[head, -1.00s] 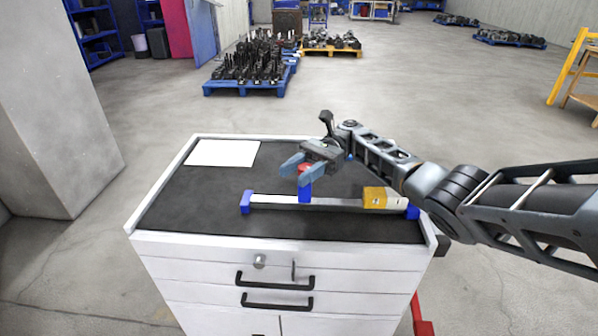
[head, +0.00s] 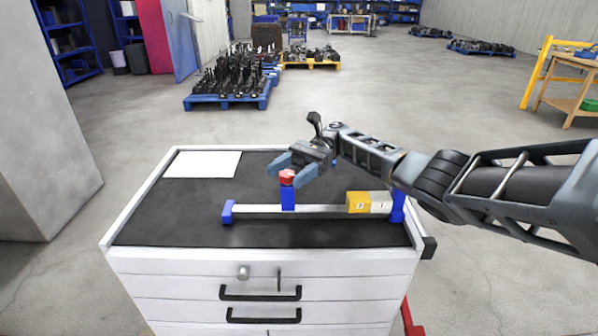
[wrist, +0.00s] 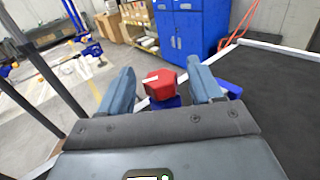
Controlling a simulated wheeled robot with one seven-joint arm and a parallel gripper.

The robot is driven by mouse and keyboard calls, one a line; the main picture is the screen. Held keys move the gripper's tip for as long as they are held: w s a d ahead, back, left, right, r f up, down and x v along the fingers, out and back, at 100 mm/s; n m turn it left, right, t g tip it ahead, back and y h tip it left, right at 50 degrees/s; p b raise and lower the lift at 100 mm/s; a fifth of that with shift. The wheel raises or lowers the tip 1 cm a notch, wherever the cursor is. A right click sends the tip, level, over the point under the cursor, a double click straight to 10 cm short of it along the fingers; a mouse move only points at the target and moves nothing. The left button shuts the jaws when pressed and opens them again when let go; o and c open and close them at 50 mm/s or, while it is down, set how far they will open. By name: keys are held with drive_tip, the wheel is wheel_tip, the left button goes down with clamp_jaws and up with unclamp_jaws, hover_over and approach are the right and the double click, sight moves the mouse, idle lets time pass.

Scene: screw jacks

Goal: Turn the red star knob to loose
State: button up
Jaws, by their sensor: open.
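The red star knob (head: 287,176) sits on top of a blue post (head: 288,198) on the rail fixture lying on the cabinet top. In the wrist view the knob (wrist: 165,83) has a white mark on its upper face and lies between my two fingers. My gripper (head: 289,171) is open, with one finger on either side of the knob. Gaps show between the knob and both fingers in the wrist view. A yellow block and a grey-white block (head: 358,202) with small marks sit toward the right end of the rail (head: 262,209).
The white cabinet (head: 180,272) has a dark top with raised white edges. A white sheet (head: 202,164) lies at its back left. Blue end pieces (head: 227,211) hold the rail. The dark top in front of the rail is clear.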

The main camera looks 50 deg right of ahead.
sight(292, 171)
drive_tip(key=d+b, duration=0.4)
drive_tip(key=shift+w+f, duration=0.1)
drive_tip(key=shift+f, duration=0.15)
drive_tip(key=shift+d+r+b, duration=0.15)
drive_tip(key=shift+d+b, duration=0.15)
drive_tip(key=shift+b, duration=0.1)
drive_tip(key=shift+r, duration=0.15)
